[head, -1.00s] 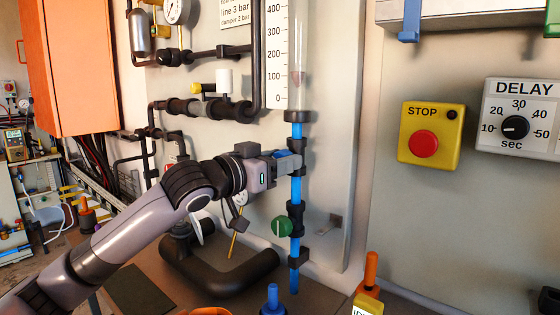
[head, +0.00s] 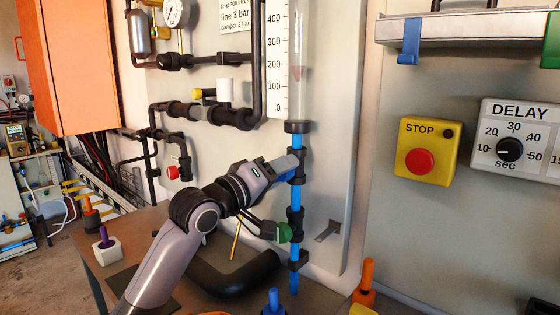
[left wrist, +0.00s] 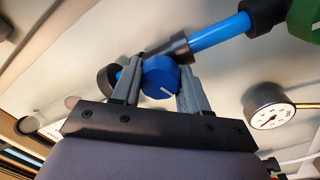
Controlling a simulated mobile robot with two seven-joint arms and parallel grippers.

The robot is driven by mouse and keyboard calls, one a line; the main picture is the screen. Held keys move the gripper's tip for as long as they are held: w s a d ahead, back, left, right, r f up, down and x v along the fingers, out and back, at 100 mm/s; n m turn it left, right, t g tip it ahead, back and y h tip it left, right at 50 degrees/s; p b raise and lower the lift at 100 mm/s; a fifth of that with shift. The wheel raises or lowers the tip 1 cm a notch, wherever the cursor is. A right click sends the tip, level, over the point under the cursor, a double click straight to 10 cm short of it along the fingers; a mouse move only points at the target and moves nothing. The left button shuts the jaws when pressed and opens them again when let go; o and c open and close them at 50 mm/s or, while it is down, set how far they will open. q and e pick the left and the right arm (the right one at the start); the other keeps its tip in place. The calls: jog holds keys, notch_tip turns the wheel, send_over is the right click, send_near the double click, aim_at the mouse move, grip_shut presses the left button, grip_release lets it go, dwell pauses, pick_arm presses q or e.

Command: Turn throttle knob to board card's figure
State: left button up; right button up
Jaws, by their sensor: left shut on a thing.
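The blue throttle knob (left wrist: 161,78), with a white index line, sits between the fingers of my left gripper (left wrist: 160,90) in the left wrist view. The fingers are shut on it. In the head view my left gripper (head: 284,165) is tilted up to the right at the blue pipe (head: 295,222), and hides most of the knob. Above stands the clear flow tube (head: 297,45) with a reddish float (head: 297,73), roughly between 100 and 200 on the scale (head: 275,60). My right gripper is not in view.
A green knob (head: 284,233) is just below my left gripper, close to my arm. Black pipes (head: 225,275) curve beneath. A pressure gauge (left wrist: 268,107) is beside the gripper in the wrist view. A yellow STOP box (head: 425,150) and DELAY dial (head: 510,149) are at right.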

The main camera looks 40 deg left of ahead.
pick_arm(q)
jog(key=n+p, duration=0.1)
jog(key=n, duration=0.3)
jog(key=shift+r, duration=0.1)
jog(key=shift+n+y, duration=0.4)
jog(key=shift+n, duration=1.5)
jog(key=o, duration=1)
jog(key=shift+s+a+f+b, duration=0.1)
jog(key=shift+s+b, duration=0.05)
jog(key=shift+s, duration=1.05)
jog(key=shift+s+a+f+b, duration=0.1)
jog(key=shift+s+f+b, duration=0.1)
jog(key=shift+s, duration=0.95)
jog(key=shift+s+a+f+b, duration=0.1)
jog(key=shift+s+b, duration=0.05)
jog(key=shift+s, duration=1.05)
